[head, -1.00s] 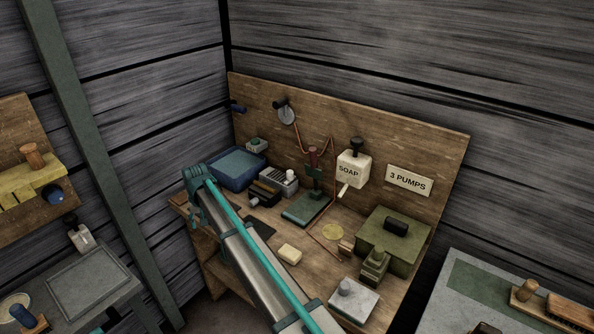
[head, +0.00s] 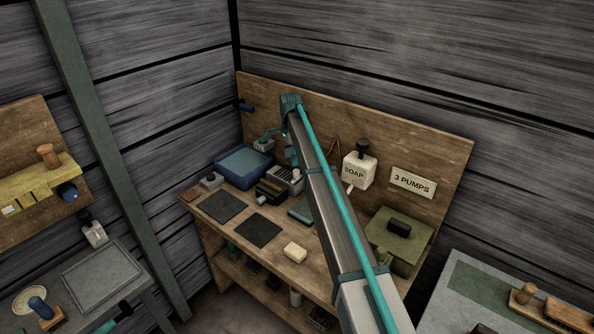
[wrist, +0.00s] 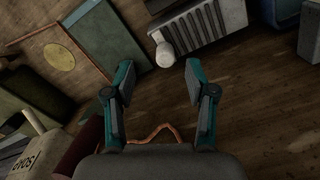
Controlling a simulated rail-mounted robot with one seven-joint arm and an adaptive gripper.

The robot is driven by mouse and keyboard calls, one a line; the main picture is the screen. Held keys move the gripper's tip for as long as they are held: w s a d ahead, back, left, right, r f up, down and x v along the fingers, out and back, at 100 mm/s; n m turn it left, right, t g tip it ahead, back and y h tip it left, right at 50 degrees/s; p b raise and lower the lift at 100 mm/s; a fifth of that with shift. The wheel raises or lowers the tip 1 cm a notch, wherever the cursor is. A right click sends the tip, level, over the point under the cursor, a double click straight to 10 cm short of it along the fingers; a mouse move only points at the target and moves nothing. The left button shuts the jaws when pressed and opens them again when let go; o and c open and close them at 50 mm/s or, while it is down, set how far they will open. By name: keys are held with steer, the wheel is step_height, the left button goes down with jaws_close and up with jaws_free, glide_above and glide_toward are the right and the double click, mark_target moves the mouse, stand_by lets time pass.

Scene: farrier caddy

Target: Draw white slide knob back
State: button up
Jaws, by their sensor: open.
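The white slide knob (wrist: 165,53) stands at one end of a grey ribbed block (wrist: 193,25) in the wrist view. In the head view the ribbed block (head: 284,178) sits on the bench right of the blue tray, and my arm passes close to it. My gripper (wrist: 158,72) is open and empty, with one teal finger on each side of the picture. The knob appears between and a little beyond the fingertips, apart from both. In the head view my gripper (head: 268,136) is above the back of the bench, partly hidden by my arm.
A blue tray (head: 244,166) stands left of the block. A green plate (wrist: 108,38) lies beside it. The soap dispenser (head: 359,168) and a red handle (wrist: 80,150) are near my gripper. Dark mats (head: 219,206) and a soap bar (head: 295,252) lie in front.

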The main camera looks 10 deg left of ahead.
mark_target(297, 170)
steer(key=shift+w+d+r+m, duration=0.6)
steer(key=shift+w+d, duration=0.05)
steer(key=shift+d, duration=0.2)
steer(key=shift+w+d+r, duration=0.1)
steer(key=shift+w+r, duration=0.15)
steer(key=shift+w+d, duration=0.1)
step_height(297, 170, down, 11)
steer(key=p, duration=0.3)
steer(key=shift+r+p, duration=0.2)
steer(key=shift+p, duration=0.2)
jaws_close()
